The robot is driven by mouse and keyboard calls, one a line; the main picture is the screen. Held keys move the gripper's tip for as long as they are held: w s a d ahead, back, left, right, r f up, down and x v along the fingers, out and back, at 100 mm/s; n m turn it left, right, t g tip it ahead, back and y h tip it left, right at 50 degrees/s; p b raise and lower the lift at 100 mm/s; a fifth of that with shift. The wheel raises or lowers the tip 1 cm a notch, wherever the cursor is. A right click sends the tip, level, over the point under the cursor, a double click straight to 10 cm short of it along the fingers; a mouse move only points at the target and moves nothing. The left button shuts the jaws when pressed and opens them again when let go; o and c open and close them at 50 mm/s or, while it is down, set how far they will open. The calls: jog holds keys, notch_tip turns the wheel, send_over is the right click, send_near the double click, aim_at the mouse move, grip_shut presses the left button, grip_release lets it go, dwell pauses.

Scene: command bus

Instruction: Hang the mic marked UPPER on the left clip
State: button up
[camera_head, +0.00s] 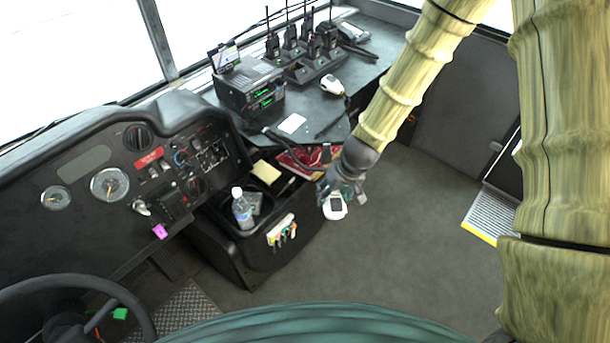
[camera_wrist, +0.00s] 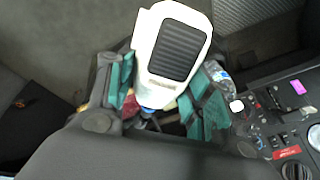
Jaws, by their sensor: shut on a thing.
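My gripper (camera_head: 343,190) is shut on a white hand mic (camera_head: 335,208) with a dark face, held in the air beside the console, over the floor. In the wrist view the held mic (camera_wrist: 172,48) sits between the green finger pads, its dark ribbed grille facing the camera. Its marking is too small to read. A second white mic (camera_head: 332,86) lies on the dark desk, right of the black radio stack (camera_head: 250,86) with green displays. I cannot make out the left clip in either view.
The dark desk (camera_head: 375,65) carries several handheld radios (camera_head: 300,45) in chargers at the back. The console below holds a water bottle (camera_head: 242,210), a yellow pad (camera_head: 266,172) and keys (camera_head: 283,232). A steering wheel (camera_head: 75,285) is at lower left. Open floor lies at right.

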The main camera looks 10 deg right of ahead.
jog(key=shift+w+d+f+n+t+h+b, duration=0.7)
jog(key=shift+w+f+n+t+b, duration=1)
jog(key=shift+w+n+t+b, duration=2.7)
jog(key=shift+w+d+f+n+t+h+b, duration=0.9)
jog(key=shift+w+f+n+b, duration=1.2)
jog(key=shift+n+b, duration=4.75)
jog(key=shift+w+d+f+n+t+h+b, duration=0.5)
jog(key=shift+w+f+n+t+b, duration=0.85)
jog(key=shift+w+n+t+b, duration=3.7)
